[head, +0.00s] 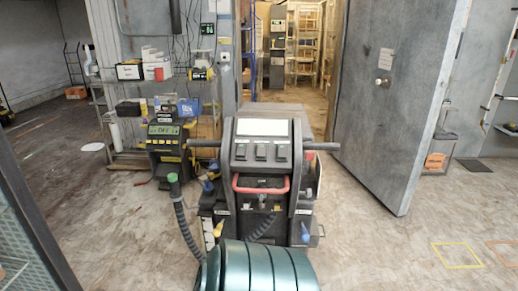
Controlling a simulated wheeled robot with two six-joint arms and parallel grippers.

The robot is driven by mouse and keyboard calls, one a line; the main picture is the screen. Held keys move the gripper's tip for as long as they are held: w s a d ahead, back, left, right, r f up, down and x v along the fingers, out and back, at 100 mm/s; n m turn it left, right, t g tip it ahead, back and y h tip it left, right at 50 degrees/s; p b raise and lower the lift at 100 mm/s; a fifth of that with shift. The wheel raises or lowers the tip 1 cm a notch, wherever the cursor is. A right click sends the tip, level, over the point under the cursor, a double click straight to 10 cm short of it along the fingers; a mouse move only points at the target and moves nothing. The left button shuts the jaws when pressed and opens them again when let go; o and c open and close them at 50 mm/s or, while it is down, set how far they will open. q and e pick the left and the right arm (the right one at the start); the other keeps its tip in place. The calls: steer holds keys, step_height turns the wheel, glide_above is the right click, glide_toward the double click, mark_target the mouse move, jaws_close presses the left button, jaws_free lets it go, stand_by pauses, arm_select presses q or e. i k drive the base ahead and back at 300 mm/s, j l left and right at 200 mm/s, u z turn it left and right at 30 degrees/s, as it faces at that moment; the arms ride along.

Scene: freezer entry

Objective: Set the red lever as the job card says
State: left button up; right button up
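I see no separate red lever that I can name for sure. A red curved bar (261,190) crosses the front of a black machine (241,160) in the middle of the head view. I cannot tell whether it is the lever. A blank-looking white panel (262,128) tops the machine, above three grey blocks. A small pale sheet (386,59) is on the big grey door; its writing is too small to read, and I cannot tell whether it is the job card. Neither of my grippers is in view.
The thick grey door (402,110) stands open at right, beside a doorway to shelving. A dark ribbed hose (184,222) and a teal ribbed cylinder (262,268) are close in front. A shelf (150,80) stands left. The floor at right is mostly clear.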

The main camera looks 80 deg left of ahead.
mark_target(309, 155)
steer(key=u, duration=2.15)
steer(key=i+l, duration=0.1)
steer(key=i+l+z, duration=0.35)
steer(key=z, duration=0.15)
steer(key=i+l+z, duration=0.2)
steer(key=i+z, duration=0.65)
steer(key=z, duration=0.15)
steer(key=i+l, duration=0.1)
steer(key=i, duration=0.4)
steer(key=i+l, duration=0.1)
steer(key=i, duration=0.35)
steer(key=i+u, duration=0.2)
steer(key=u, duration=0.2)
steer(key=i+u, duration=0.25)
steer(key=u, duration=0.15)
steer(key=i+l+u, duration=0.15)
steer(key=u, duration=0.25)
steer(key=i+l+u, duration=0.2)
steer(key=u, duration=0.2)
